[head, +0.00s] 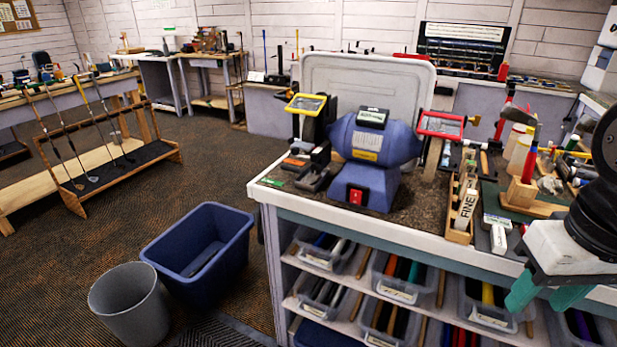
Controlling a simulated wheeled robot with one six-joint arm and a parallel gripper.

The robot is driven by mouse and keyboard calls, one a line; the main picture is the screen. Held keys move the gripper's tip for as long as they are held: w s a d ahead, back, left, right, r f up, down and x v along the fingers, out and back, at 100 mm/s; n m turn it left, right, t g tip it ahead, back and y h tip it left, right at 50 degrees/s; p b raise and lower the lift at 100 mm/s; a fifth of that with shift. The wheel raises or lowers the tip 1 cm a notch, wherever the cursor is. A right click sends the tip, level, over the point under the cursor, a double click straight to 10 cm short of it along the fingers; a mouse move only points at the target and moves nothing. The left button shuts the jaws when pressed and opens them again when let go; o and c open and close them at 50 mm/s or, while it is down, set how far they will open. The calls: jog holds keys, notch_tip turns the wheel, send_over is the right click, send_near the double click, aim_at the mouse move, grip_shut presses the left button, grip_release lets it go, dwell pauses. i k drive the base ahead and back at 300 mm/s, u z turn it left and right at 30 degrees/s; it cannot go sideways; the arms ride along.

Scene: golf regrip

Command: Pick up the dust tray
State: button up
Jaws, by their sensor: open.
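A small dark open tray (314,181), which looks like the dust tray, sits on the bench top in front of the left wheel of the blue bench grinder (378,160). My gripper (546,294) is at the lower right, with teal fingertips apart and nothing between them. It hangs in front of the bench's right part, well to the right of the tray and apart from it.
The workbench (425,232) has shelves of bins below. A blue bin (203,250) and a grey bucket (130,302) stand on the floor at left.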

aim_at(307, 180)
jog(key=u, duration=1.9)
jog(key=i, duration=0.9)
jog(key=z, duration=0.4)
jog(key=i, duration=0.9)
jog(key=z, duration=0.65)
